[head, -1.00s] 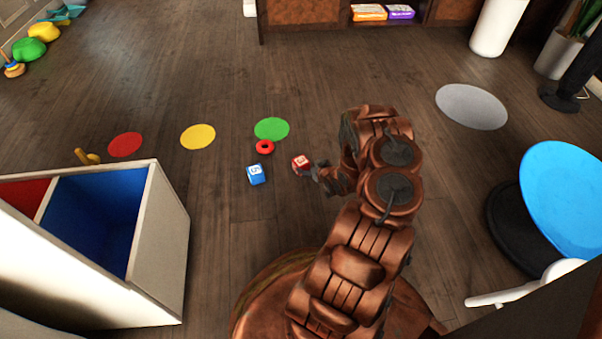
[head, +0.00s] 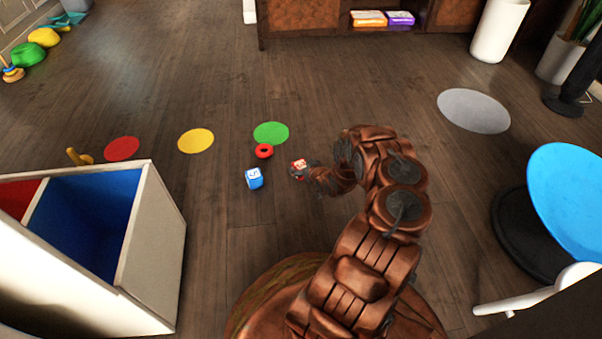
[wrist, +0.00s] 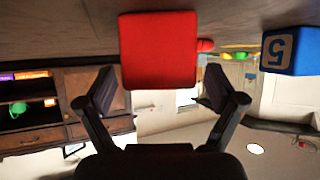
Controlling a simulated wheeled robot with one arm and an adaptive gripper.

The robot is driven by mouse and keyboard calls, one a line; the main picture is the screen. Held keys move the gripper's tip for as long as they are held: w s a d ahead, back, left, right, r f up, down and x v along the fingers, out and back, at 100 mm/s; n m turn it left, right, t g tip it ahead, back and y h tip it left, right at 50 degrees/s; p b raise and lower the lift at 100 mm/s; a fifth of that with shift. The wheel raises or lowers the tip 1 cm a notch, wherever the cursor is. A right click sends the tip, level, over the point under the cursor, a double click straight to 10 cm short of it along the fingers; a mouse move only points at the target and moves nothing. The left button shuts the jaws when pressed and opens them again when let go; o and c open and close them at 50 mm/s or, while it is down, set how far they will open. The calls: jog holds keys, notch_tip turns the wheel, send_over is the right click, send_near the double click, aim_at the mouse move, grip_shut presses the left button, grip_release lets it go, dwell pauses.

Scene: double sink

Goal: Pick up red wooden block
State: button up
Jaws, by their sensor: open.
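The red wooden block (head: 299,164) lies on the dark wood floor in the head view, right of the blue block (head: 254,178) and the red ring (head: 264,151). My gripper (head: 308,174) is low at the block's right side, its fingers small and partly dark there. In the wrist view, which looks upside down, the red block (wrist: 158,50) fills the upper middle. My gripper's two fingers (wrist: 158,92) are spread apart and empty, with the block ahead, between their lines. Whether a finger touches it I cannot tell.
The blue block also shows in the wrist view (wrist: 291,51). A green disc (head: 271,133), a yellow disc (head: 196,140) and a red disc (head: 122,149) lie flat on the floor. A bin with red and blue compartments (head: 160,240) stands at left. Floor between is clear.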

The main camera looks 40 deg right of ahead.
jog(key=shift+w+f, duration=0.25)
jog(key=shift+w, duration=0.2)
jog(key=c, duration=1.3)
